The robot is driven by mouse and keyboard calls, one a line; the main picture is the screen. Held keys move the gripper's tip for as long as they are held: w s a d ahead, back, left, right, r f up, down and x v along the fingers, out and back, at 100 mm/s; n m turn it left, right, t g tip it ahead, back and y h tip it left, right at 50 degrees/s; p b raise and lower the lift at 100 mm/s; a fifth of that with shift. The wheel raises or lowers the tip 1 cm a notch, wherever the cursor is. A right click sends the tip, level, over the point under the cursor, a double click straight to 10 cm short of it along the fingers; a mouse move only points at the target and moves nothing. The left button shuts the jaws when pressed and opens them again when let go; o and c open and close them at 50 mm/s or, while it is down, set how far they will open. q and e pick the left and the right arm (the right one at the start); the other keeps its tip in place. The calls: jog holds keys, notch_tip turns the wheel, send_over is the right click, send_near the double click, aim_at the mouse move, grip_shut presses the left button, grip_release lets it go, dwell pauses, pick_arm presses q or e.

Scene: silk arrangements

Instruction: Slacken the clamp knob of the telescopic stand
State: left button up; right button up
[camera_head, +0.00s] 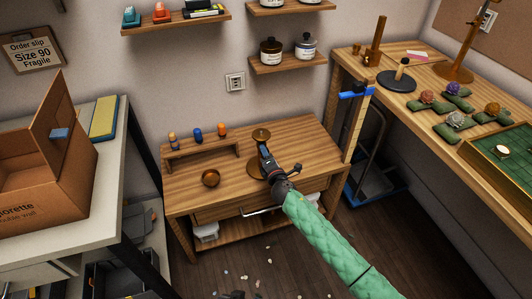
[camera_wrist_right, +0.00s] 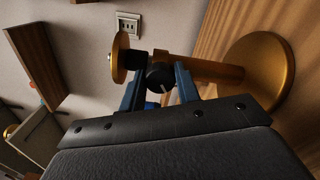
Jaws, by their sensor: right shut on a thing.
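The telescopic stand is on the small wooden table; its round brass top (camera_head: 261,134) shows above my right gripper (camera_head: 267,166), which hides much of the post. In the right wrist view the stand lies across the picture, with its wide brass base (camera_wrist_right: 262,75) at the right and its top disc (camera_wrist_right: 120,58) at the left. The black clamp knob (camera_wrist_right: 160,77), with a pale mark, sits between the blue fingers of my right gripper (camera_wrist_right: 160,88). The gripper is shut on the knob.
The small table (camera_head: 185,190) also bears a brown bowl (camera_head: 210,178) and a low rack (camera_head: 200,155) with several small figures. A open carton (camera_head: 40,185) stands on the left bench. The right bench (camera_head: 420,70) holds another stand and a green-lined tray (camera_head: 505,150).

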pick_arm(q)
jog(key=shift+s+r, duration=0.1)
jog(key=shift+r, duration=0.7)
pick_arm(e)
jog(key=shift+n, duration=0.7)
jog(key=shift+f, duration=0.1)
jog(key=o, duration=1)
pick_arm(q)
notch_tip(320, 180, down, 2)
jog(key=shift+f, duration=0.1)
pick_arm(e)
jog(key=v, duration=0.7)
jog(key=shift+s, duration=0.35)
